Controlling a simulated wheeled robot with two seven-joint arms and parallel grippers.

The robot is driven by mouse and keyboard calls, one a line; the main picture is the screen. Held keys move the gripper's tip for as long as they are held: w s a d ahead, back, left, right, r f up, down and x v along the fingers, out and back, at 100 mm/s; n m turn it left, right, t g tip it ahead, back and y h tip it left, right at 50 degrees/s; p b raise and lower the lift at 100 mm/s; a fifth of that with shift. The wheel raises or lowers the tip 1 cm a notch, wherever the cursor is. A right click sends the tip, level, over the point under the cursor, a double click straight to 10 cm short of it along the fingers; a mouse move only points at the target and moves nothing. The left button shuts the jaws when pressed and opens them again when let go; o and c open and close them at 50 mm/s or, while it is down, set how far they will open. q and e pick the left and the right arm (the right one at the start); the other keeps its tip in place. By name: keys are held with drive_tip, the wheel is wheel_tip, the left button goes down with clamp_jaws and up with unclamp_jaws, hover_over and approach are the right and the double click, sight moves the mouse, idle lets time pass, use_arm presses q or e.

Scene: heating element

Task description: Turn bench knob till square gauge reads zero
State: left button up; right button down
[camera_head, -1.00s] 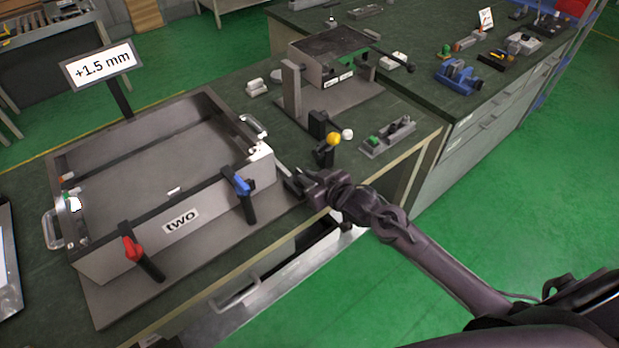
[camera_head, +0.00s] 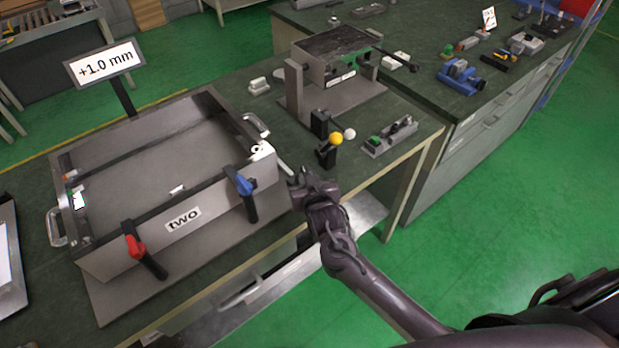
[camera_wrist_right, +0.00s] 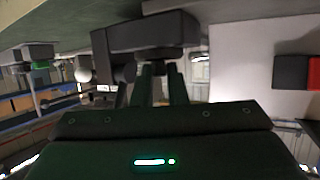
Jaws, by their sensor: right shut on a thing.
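The gauge sign (camera_head: 105,63) on a black post behind the frame fixture reads "+1.0 mm". My right gripper (camera_head: 297,184) is at the front of the bench, just right of the fixture's blue lever. In the right wrist view its fingers (camera_wrist_right: 161,84) are shut on a dark knob (camera_wrist_right: 150,34). In the head view the knob is mostly hidden by the gripper. The grey rectangular fixture (camera_head: 106,255) carries a "two" label on its front wall. My left gripper is not in view.
A red lever (camera_head: 135,247) and a blue lever (camera_head: 243,185) stand on the fixture's front. Open green floor lies at right.

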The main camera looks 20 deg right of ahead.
drive_tip(key=shift+w+a+m+g+h, duration=0.1)
drive_tip(key=shift+a+m+g+h, duration=0.15)
drive_tip(key=shift+m+h, duration=0.7)
drive_tip(key=shift+a+m+g+h, duration=0.25)
drive_tip(key=shift+m+h, duration=0.6)
drive_tip(key=shift+h, duration=0.2)
drive_tip(key=c, duration=1.4)
unclamp_jaws()
drive_tip(key=shift+c, duration=0.2)
